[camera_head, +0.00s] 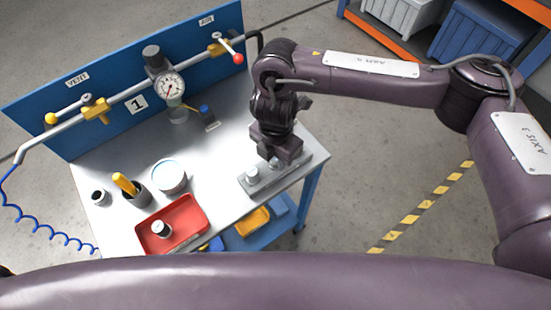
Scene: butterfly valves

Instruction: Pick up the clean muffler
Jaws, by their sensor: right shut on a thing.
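My right gripper (275,159) points down over a grey metal holder (265,183) at the right end of the workbench. It is shut on a small pale metal piece, which looks like the clean muffler (274,163). The jaws hide most of this piece, and I cannot tell whether it still touches the holder. A similar light piece (252,173) stands on the holder just left of the gripper. My left gripper is not in view.
The blue panel (215,32) carries a pipe, a gauge (170,87) and valves with yellow and red knobs. A round tub (169,176), a dark cup with a yellow-handled tool (125,184) and a small jar (99,197) stand at left. The middle of the bench (222,150) is clear.

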